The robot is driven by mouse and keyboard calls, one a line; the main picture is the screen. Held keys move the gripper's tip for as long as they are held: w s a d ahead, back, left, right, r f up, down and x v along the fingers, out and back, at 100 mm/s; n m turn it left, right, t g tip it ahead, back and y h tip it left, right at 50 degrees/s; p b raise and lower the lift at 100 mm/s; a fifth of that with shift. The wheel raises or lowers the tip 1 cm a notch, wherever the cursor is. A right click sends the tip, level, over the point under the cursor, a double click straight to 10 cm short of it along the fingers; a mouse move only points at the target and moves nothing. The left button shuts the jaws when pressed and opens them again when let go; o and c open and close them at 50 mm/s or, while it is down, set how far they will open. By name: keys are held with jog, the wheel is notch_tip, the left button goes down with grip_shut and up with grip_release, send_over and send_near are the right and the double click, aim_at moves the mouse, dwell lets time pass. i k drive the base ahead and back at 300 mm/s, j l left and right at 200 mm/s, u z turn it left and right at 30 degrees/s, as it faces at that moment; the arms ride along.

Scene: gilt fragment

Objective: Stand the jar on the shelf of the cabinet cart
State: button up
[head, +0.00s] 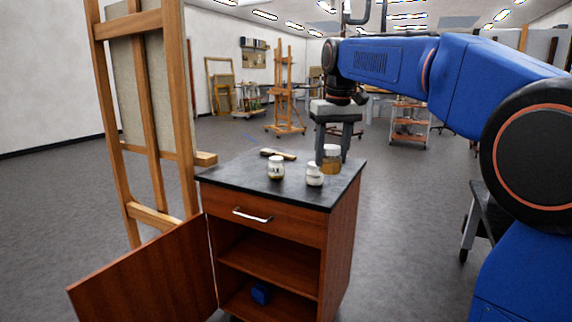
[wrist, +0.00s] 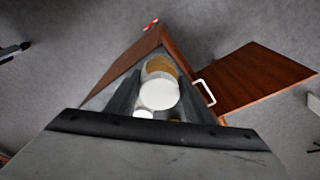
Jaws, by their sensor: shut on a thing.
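My gripper (head: 333,158) points down over the cabinet cart's dark top and is shut on a jar (head: 332,162) with a pale lid and amber contents. In the wrist view the jar's white lid (wrist: 158,94) shows between the fingers (wrist: 160,100). I cannot tell whether its base touches the top. The wooden cabinet cart (head: 268,234) has its door (head: 150,275) swung open to the left. Inside, a middle shelf (head: 268,266) is bare where I see it. The drawer above is shut.
A blue object (head: 260,293) sits in the lower compartment. A wooden easel (head: 160,120) stands close on the left.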

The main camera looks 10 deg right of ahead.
aim_at(294, 271)
jog(key=i, duration=1.1)
